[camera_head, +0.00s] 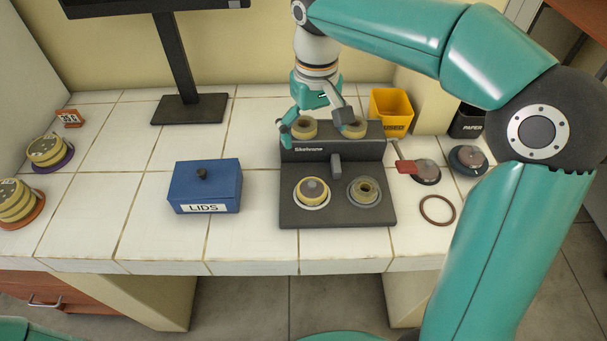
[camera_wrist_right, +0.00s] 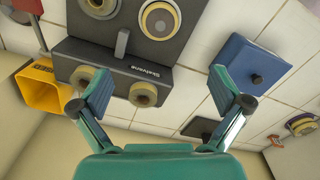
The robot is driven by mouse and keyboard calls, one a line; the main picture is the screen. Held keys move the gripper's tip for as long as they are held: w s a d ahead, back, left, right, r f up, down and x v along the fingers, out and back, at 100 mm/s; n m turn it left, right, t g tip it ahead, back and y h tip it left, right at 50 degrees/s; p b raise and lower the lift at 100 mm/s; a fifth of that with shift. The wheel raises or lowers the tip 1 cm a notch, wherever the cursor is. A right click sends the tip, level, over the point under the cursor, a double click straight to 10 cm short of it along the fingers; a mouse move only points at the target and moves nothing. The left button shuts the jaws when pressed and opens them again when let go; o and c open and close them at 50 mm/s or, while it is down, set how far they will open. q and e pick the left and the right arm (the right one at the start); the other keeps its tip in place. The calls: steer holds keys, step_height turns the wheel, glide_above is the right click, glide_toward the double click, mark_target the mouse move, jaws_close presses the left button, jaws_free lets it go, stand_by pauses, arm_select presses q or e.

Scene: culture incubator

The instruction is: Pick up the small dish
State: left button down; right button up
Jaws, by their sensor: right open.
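A round cream dish with a grey centre (camera_head: 312,191) sits on the left front plate of the dark device (camera_head: 337,217); it also shows in the wrist view (camera_wrist_right: 160,20). A smaller ring-shaped piece (camera_head: 364,191) sits on the right plate. Two small cream round pieces stand at the device's back, left (camera_head: 303,128) and right (camera_head: 354,128). I cannot tell which is the small dish. My right gripper (camera_head: 317,121) is open above the back of the device, fingers spread, holding nothing. In the wrist view, the back-left piece (camera_wrist_right: 143,94) appears between its fingertips. My left gripper is not in view.
A blue LIDS box (camera_head: 206,187) stands left of the device. Stacked dishes (camera_head: 47,150) stand far left. Tiles between are free.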

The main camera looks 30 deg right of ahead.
glide_above(311, 183)
steer(key=f, duration=1)
steer(key=shift+d+b, duration=0.3)
steer(key=shift+b, duration=0.05)
steer(key=shift+a+f, duration=0.2)
steer(key=shift+f, duration=3.05)
steer(key=shift+c, duration=0.4)
steer(key=c, duration=1.2)
steer(key=shift+r, duration=0.1)
